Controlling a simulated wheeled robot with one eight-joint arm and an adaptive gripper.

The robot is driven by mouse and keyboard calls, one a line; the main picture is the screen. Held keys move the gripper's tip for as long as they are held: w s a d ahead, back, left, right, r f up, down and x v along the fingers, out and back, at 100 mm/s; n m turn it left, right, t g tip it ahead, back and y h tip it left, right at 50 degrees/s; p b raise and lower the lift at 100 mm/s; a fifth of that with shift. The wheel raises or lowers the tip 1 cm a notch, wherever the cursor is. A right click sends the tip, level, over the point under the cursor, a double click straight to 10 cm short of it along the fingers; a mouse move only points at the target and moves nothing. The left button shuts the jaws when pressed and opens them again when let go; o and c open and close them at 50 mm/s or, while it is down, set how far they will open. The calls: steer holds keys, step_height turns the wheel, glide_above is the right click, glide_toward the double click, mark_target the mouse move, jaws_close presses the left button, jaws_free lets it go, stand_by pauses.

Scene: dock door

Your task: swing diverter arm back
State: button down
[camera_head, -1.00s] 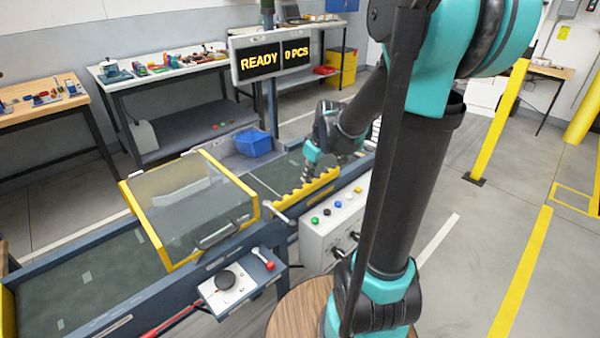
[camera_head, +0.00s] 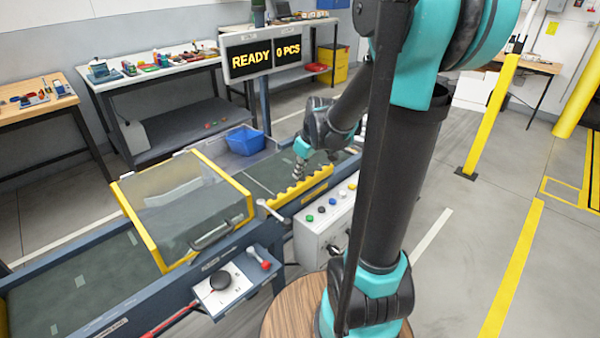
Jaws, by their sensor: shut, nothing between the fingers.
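The diverter arm appears to be the yellow bar with a scalloped edge (camera_head: 309,186). It lies slantwise over the green conveyor belt, near the front rail. A grey lever with a pale round end (camera_head: 266,209) stands at its left end. My gripper (camera_head: 297,176) points down at the far side of the yellow bar, near its middle. It is shut with nothing in it. The fingertips are small and partly hidden, so I cannot tell whether they touch the bar.
A clear guard with a yellow frame (camera_head: 187,208) covers the belt at left. A blue bin (camera_head: 245,141) sits behind the belt. A button box (camera_head: 325,222) and a panel with a black knob (camera_head: 230,284) stand in front. The sign (camera_head: 263,57) reads READY, 0 PCS.

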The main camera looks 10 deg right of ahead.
steer(key=shift+w+a+r, duration=0.15)
steer(key=shift+w+a, duration=0.2)
steer(key=shift+w, duration=0.2)
steer(key=shift+w+a+r, duration=0.15)
steer(key=shift+w+a, duration=0.2)
steer(key=shift+w, duration=0.15)
steer(key=v, duration=0.9)
steer(key=shift+r, duration=0.3)
steer(key=shift+s, duration=0.1)
steer(key=s+d+f+m+t+h, duration=0.1)
steer(key=s+f+m, duration=0.6)
steer(key=s+f, duration=0.7)
steer(key=s+d+h, duration=0.1)
steer(key=s+d, duration=0.1)
steer(key=shift+s+d+f+m, duration=0.25)
steer(key=shift+s+f+m, duration=0.05)
steer(key=shift+f, duration=0.1)
